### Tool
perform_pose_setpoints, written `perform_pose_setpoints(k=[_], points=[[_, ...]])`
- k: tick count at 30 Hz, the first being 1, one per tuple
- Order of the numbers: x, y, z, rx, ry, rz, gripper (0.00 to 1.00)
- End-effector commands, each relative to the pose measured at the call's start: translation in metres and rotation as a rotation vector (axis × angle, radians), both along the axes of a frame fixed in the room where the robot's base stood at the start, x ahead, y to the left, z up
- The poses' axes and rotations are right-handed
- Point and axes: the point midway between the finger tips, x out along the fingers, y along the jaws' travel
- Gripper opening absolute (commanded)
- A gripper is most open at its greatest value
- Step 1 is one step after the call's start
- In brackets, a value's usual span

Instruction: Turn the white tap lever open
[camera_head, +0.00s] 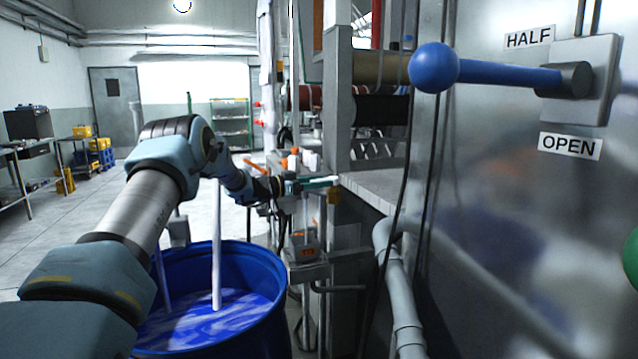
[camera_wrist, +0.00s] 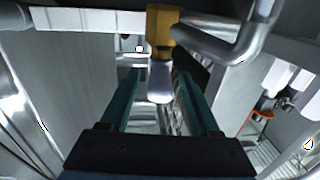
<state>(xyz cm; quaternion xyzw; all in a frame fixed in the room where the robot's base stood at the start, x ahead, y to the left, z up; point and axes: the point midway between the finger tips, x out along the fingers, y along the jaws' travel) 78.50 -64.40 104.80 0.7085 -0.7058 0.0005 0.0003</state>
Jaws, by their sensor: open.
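In the wrist view a brass-yellow tap body (camera_wrist: 161,27) sits at the top centre, with a short pale lever (camera_wrist: 159,82) extending from it. My gripper (camera_wrist: 155,90) is open, its two teal fingers on either side of the lever. I see gaps beside the lever and cannot make out contact. In the head view my gripper (camera_head: 312,184) is at the end of my outstretched arm, at the corner of the metal bench. The yellow tap (camera_head: 334,195) shows just right of the fingertips; its lever is not clear there.
A bent metal pipe (camera_wrist: 235,45) runs close right of the tap. A blue barrel (camera_head: 262,325) of blue liquid stands below my arm. At right, a blue-knobbed lever (camera_head: 500,72) projects from a steel panel labelled HALF and OPEN. Grey pipe (camera_head: 398,290) drops below the bench.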

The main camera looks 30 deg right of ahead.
Motion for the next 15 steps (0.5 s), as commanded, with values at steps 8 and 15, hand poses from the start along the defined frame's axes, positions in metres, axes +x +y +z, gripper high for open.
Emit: perform_pose_setpoints(k=[8,15], points=[[0.000,0.006,-0.002,0.002,0.001,0.001,0.62],[0.001,0.048,-0.003,0.002,-0.001,0.003,0.62]])
